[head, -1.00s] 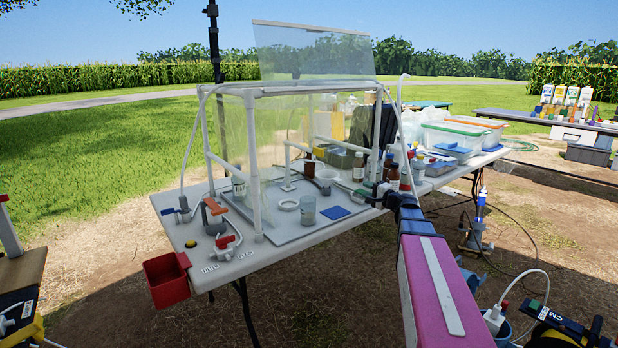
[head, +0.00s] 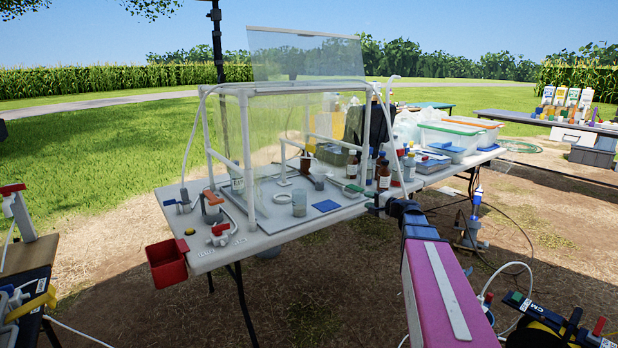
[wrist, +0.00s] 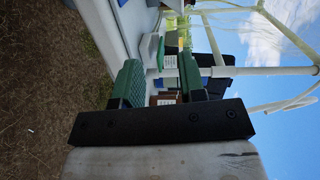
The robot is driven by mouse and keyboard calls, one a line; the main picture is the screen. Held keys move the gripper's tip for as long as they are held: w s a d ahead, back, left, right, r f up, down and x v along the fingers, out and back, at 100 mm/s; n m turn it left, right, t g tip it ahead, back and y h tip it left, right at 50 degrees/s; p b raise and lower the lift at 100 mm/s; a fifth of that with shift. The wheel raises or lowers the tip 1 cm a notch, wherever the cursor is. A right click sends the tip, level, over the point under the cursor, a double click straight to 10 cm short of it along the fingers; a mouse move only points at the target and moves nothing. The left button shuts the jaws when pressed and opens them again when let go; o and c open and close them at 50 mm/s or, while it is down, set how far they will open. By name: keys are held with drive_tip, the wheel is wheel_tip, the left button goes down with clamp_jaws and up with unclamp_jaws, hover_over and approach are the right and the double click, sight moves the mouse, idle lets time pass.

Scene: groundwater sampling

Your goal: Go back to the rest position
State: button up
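My gripper (wrist: 160,82) shows in the wrist view with its two green-padded fingers apart. I see nothing gripped between them; a brown bottle with a white label shows through the gap, seemingly beyond the fingers. In the head view my pink arm reaches forward to the front edge of the white work table (head: 225,256).
A clear-walled white frame (head: 247,160) stands on the table with a beaker (head: 299,203) and a blue square (head: 326,206). A red bin (head: 166,264) hangs at the left corner. Lidded tubs (head: 450,138) stand right. Cables lie on the ground at right.

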drive_tip(key=s+a+f+n+g+h, duration=0.2)
drive_tip(key=s+a+f+n+g, duration=0.15)
drive_tip(key=s+f, duration=0.4)
drive_tip(key=s+a+f+n+g+h, duration=0.2)
drive_tip(key=s+a+f+g, duration=0.3)
drive_tip(key=s+f, duration=0.3)
drive_tip(key=s+d+f+n+g+h, duration=0.2)
drive_tip(key=s+f+h, duration=0.1)
drive_tip(key=s, duration=0.3)
drive_tip(key=s+d+f+n+g+h, duration=0.1)
drive_tip(key=s+f+n+g+h, duration=0.1)
drive_tip(key=s+f+h, duration=0.2)
wheel_tip(320, 180, down, 2)
drive_tip(key=s, duration=0.2)
drive_tip(key=shift+s+d, duration=0.35)
drive_tip(key=shift+s, duration=0.05)
